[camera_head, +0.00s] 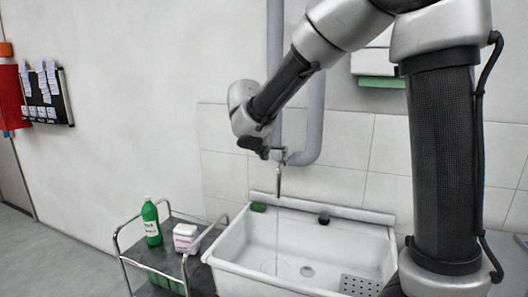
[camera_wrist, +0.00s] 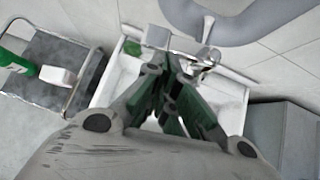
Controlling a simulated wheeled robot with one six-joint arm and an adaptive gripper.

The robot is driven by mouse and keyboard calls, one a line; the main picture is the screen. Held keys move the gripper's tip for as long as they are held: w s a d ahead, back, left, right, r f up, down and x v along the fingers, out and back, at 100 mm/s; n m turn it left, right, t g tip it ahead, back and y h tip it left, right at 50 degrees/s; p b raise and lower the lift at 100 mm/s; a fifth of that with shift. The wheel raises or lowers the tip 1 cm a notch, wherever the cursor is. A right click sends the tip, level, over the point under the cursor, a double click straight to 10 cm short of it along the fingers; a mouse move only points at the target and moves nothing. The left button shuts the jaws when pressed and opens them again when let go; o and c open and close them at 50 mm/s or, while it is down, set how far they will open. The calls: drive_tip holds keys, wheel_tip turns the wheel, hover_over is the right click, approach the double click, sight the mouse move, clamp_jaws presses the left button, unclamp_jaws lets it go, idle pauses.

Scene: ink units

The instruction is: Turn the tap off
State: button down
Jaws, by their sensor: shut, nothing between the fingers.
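The metal tap (camera_head: 279,178) hangs from the wall pipe above the white sink (camera_head: 235,238), its spout pointing down. A thin bluish line, like running water, drops from the spout into the basin. In the wrist view the chrome tap (camera_wrist: 208,57) is just beyond and right of my fingertips, with a pale upright lever (camera_wrist: 207,28) above it. My gripper (camera_head: 266,153) is beside the tap's upper left in the head view. In the wrist view my gripper (camera_wrist: 177,66) has its dark green fingers together and empty. I cannot tell whether they touch the tap.
A metal trolley (camera_head: 120,262) left of the sink carries a green bottle (camera_head: 151,224) and a white box (camera_head: 184,237). A green sponge (camera_head: 258,207) lies on the sink's back rim. A grey pipe (camera_head: 315,125) runs along the wall behind the tap.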

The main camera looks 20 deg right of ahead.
drive_tip(key=shift+w+r+m+h, duration=0.1)
drive_tip(key=shift+w+m+h, duration=0.2)
drive_tip(key=shift+w, duration=0.4)
drive_tip(key=shift+s+d, duration=0.1)
drive_tip(key=shift+d, duration=0.05)
